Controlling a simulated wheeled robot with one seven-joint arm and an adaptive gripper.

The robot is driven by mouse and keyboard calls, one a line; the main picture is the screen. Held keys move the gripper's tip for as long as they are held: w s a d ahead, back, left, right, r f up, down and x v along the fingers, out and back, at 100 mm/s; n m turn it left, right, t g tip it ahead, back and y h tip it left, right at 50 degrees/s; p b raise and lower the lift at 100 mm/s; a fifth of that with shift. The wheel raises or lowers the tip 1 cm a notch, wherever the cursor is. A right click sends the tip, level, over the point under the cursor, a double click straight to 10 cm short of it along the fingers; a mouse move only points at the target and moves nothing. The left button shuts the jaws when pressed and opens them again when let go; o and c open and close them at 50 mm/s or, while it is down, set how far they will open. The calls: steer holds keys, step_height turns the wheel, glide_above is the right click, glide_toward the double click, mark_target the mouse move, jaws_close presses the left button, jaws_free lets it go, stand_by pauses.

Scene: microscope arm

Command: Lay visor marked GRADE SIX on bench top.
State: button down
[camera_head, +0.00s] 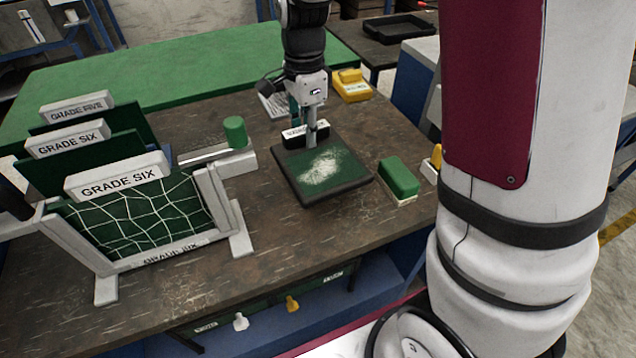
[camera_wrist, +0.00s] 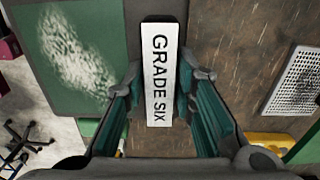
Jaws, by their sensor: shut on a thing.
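My gripper (camera_head: 311,122) is shut on the white label handle (camera_wrist: 158,100) of a visor; the handle reads GRADE SIX in the wrist view. The visor's dark green panel (camera_head: 345,166), with a white frosted patch, extends from the handle toward the front of the bench top (camera_head: 250,285). It also shows at upper left in the wrist view (camera_wrist: 110,25). The panel looks about flat, at or just above the bench; I cannot tell whether it touches. A rack (camera_head: 228,205) at left holds several visors: a cracked GRADE SIX (camera_head: 118,176), another GRADE SIX (camera_head: 67,138) and GRADE FIVE (camera_head: 76,108).
A green block (camera_head: 399,177) stands close right of the panel. A green cylinder (camera_head: 235,131) is to its left. A yellow object (camera_head: 351,86) and a grey perforated item (camera_wrist: 296,82) are behind. The front bench area is clear.

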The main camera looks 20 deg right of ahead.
steer(key=shift+w, duration=0.15)
steer(key=shift+m, duration=0.3)
step_height(320, 180, down, 10)
steer(key=shift+w+d+r, duration=0.1)
steer(key=c, duration=1.3)
jaws_free()
